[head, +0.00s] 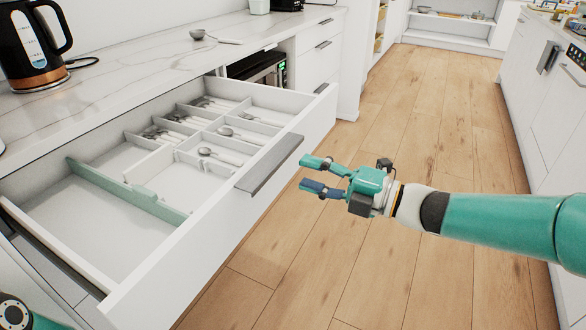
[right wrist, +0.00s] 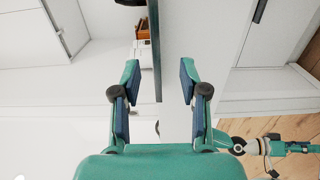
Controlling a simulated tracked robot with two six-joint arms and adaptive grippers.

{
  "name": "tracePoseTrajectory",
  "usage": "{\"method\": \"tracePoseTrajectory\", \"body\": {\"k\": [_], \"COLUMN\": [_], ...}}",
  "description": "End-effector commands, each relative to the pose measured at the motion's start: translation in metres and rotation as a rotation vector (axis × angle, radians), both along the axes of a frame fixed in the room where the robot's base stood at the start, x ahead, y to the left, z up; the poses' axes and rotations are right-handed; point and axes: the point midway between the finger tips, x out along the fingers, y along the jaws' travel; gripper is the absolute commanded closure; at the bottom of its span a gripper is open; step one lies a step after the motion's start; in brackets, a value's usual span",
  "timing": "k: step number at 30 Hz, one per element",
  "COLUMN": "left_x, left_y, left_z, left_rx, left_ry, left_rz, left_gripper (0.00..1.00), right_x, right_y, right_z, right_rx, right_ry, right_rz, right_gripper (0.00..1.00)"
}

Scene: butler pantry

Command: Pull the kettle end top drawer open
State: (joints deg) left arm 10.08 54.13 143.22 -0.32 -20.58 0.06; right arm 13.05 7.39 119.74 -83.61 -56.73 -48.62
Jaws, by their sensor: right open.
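The kettle end top drawer (head: 105,285) stands pulled well out under the counter. Its white front carries a grey bar handle (head: 270,164). In the right wrist view the handle (right wrist: 155,50) shows as a dark bar lying between the lines of the two fingers, nearer the left one. My right gripper (head: 312,174) is open and empty, just right of the handle; no contact shows. It also fills the lower middle of the right wrist view (right wrist: 160,85). Part of my left arm shows at the lower left of the head view; its fingers cannot be made out.
Dividers and cutlery (head: 165,135) lie inside the drawer. The black and copper kettle (head: 33,45) stands on the marble counter (head: 130,75). A black appliance (head: 262,70) sits beyond the drawer. The wooden floor (head: 400,130) is clear; white cabinets (head: 545,110) line the right.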

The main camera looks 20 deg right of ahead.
Motion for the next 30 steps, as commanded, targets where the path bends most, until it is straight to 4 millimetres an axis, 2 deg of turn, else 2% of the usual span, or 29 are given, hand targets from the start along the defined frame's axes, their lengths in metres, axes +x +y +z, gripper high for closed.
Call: {"method": "tracePoseTrajectory", "body": {"k": [3,10,16,30], "left_x": [0.000,0.000,0.000,0.000], "left_y": [0.000,0.000,0.000,0.000], "left_z": [0.000,0.000,0.000,-0.001], "left_rx": [0.000,0.000,0.000,0.000], "left_ry": [0.000,0.000,0.000,0.000], "left_rz": [0.000,0.000,0.000,0.000], "left_gripper": [0.60,0.60,0.60,0.60], "right_x": [-0.017,-0.039,-0.046,-0.046], "right_y": [-0.021,-0.046,-0.051,-0.052], "right_z": [-0.001,-0.001,-0.002,-0.001], "right_rx": [-0.002,-0.001,-0.002,-0.001], "right_ry": [0.001,0.001,0.003,0.002], "right_rz": [-0.007,-0.004,0.000,-0.001], "right_gripper": [0.56,0.56,0.56,0.56]}}
